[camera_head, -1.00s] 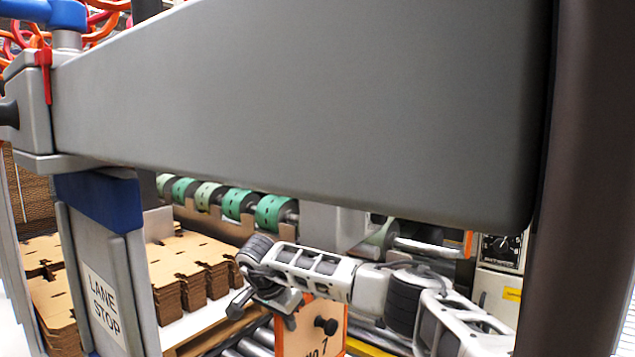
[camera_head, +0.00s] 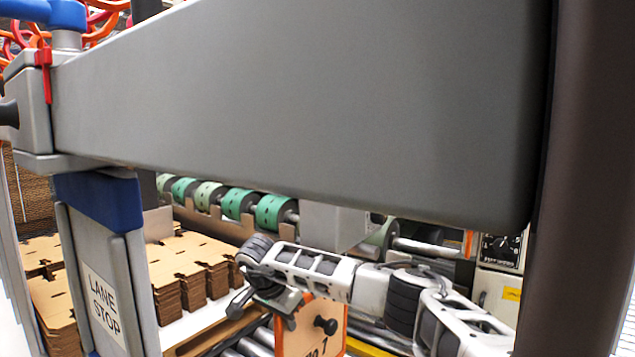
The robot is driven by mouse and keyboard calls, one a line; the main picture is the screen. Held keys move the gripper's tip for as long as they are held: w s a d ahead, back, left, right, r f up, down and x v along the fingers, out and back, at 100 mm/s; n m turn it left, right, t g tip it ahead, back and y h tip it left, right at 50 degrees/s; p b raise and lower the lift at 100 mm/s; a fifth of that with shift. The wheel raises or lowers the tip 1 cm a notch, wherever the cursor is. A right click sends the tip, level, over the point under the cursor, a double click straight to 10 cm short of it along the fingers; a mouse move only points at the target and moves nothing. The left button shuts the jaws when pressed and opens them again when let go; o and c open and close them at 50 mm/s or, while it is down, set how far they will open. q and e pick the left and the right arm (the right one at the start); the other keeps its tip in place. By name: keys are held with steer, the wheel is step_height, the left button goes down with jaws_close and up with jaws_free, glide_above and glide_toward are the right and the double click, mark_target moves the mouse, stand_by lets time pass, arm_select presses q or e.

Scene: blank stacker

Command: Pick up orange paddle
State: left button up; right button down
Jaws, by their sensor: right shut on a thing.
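The orange paddle (camera_head: 312,335) shows in the head view at the bottom centre, an orange-edged plate with a black knob and partly cut lettering. My right arm comes in from the lower right, and its gripper (camera_head: 262,298) is at the paddle's upper left edge. The right gripper is shut on the paddle; its fingertips are partly hidden. The paddle's lower part is cut off by the frame. My left gripper is not in view.
A large grey beam (camera_head: 300,100) crosses the upper view, with a dark post (camera_head: 575,180) at right. A "LANE STOP" panel (camera_head: 103,300) stands at left. Stacked cardboard blanks (camera_head: 185,275) lie behind it. Green rollers (camera_head: 238,203) and conveyor rollers are beyond.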

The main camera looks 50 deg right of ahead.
steer(key=shift+r, duration=0.2)
steer(key=shift+r, duration=0.1)
